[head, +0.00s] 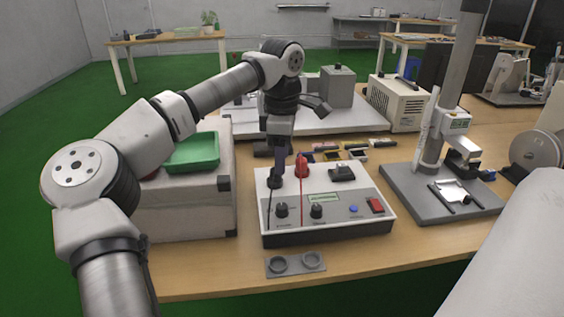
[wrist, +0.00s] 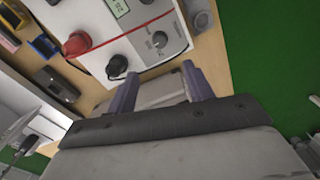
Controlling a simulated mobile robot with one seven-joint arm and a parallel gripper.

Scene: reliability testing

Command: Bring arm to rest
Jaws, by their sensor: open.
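My arm reaches from the left over the table, and my gripper (head: 279,160) points down above the back left of a white and grey test device (head: 335,228). In the wrist view my gripper (wrist: 159,80) shows two purple fingers spread apart with nothing held between them. A black plug (head: 275,182) with a black lead stands on the device, just below the fingers in the head view. A red plug (head: 302,170) with a red lead stands to its right and also shows in the wrist view (wrist: 77,43). Whether a finger touches the black plug is hard to tell.
A white box with a green tray (head: 193,153) stands left of the device under my arm. A grey test stand (head: 440,190) is at the right. Small coloured parts (head: 345,150) lie behind the device.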

